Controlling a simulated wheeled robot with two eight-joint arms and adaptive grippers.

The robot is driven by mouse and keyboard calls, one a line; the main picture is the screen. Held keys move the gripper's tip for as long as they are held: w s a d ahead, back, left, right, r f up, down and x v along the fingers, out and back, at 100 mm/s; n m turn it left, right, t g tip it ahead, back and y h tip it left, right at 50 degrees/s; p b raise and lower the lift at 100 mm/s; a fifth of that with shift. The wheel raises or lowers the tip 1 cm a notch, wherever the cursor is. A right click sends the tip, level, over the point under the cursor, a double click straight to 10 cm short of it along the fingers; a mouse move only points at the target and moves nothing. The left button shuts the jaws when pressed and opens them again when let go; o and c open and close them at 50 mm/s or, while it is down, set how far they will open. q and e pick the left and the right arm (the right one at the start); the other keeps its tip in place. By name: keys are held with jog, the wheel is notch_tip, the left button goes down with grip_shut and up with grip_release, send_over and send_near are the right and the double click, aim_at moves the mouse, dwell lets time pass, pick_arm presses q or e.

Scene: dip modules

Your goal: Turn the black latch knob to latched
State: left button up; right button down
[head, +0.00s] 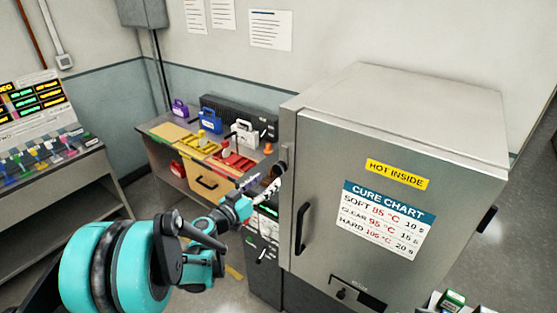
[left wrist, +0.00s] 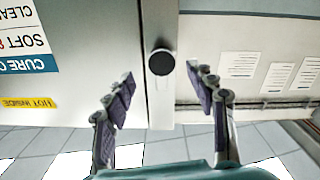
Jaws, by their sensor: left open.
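The black latch knob (left wrist: 161,62) is a round disc on the side face of the grey oven (head: 460,120). In the left wrist view it lies between and just beyond my spread fingertips, apart from both. In the head view the knob (head: 283,167) sticks out at the oven's left edge. My left gripper (head: 264,184) is close to it, partly overlapping the area below it. In the left wrist view my left gripper (left wrist: 161,78) is open and empty. No pointer or mark on the knob is clear enough to read its turn. My right gripper is not in view.
The oven's door has a dark handle (head: 301,228), a yellow HOT INSIDE label (head: 398,174) and a cure chart (head: 388,218). A bench (head: 160,130) with coloured trays stands behind my gripper. A display rack (head: 40,115) is at the far left. Bare floor lies between them.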

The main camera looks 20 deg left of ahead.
aim_at(277, 171)
pick_arm(q)
jog(key=x, duration=0.7)
jog(key=shift+w+r, duration=0.15)
jog(key=shift+w, duration=0.2)
grip_shut()
